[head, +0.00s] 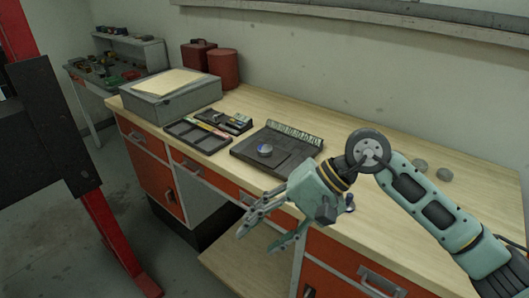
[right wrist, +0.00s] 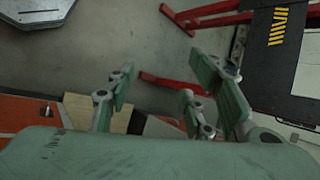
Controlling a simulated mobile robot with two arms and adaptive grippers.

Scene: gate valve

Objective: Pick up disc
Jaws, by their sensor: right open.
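A small round disc (head: 265,150) with a bluish-white top lies on a black tray (head: 247,156) on the workbench. I cannot tell which of these the task means. My right gripper (head: 256,240) is open and empty, in front of the bench's front edge and lower in the picture than the tray. Its spread fingers also show in the right wrist view (right wrist: 165,88), with floor beyond them and no disc between them. My left gripper is not in view.
On the wooden bench top (head: 345,135) stand a grey metal box (head: 170,101), a tool tray (head: 198,135) and a red canister (head: 224,69). Orange drawers with handles line the bench front. A red and black frame (head: 50,120) stands at left.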

